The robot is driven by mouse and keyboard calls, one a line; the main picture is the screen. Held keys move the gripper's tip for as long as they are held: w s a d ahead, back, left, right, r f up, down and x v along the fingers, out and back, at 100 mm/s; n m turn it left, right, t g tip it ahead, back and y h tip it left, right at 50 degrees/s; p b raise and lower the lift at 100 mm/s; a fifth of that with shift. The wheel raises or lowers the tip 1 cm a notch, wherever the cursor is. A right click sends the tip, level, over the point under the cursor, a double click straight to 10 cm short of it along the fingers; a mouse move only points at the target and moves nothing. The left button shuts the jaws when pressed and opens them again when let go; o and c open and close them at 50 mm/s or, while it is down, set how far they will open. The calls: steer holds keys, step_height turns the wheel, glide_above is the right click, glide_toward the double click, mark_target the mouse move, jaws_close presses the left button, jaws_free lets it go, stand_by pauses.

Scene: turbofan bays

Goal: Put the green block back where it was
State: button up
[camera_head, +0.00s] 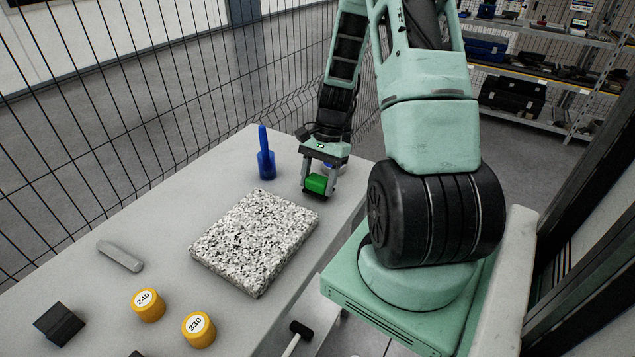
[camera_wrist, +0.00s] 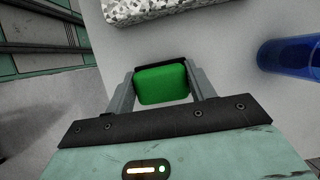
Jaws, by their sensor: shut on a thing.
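The green block (camera_head: 317,184) is between the fingers of my gripper (camera_head: 314,186), near the far right end of the grey table (camera_head: 130,215). In the wrist view the green block (camera_wrist: 162,84) sits between both fingers of my gripper (camera_wrist: 162,90), which is shut on it. Whether the block touches the table below it, I cannot tell.
A speckled stone slab (camera_head: 255,240) lies in front of my gripper; its edge shows in the wrist view (camera_wrist: 150,10). A blue holder with a blue stick (camera_head: 265,160) stands to the left of my gripper. Yellow jars (camera_head: 148,305), a grey bar (camera_head: 120,256) and a black block (camera_head: 60,324) are nearer.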

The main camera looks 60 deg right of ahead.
steer(key=shift+f, duration=0.6)
steer(key=shift+f, duration=0.2)
steer(key=o, duration=0.9)
steer(key=shift+r, duration=0.1)
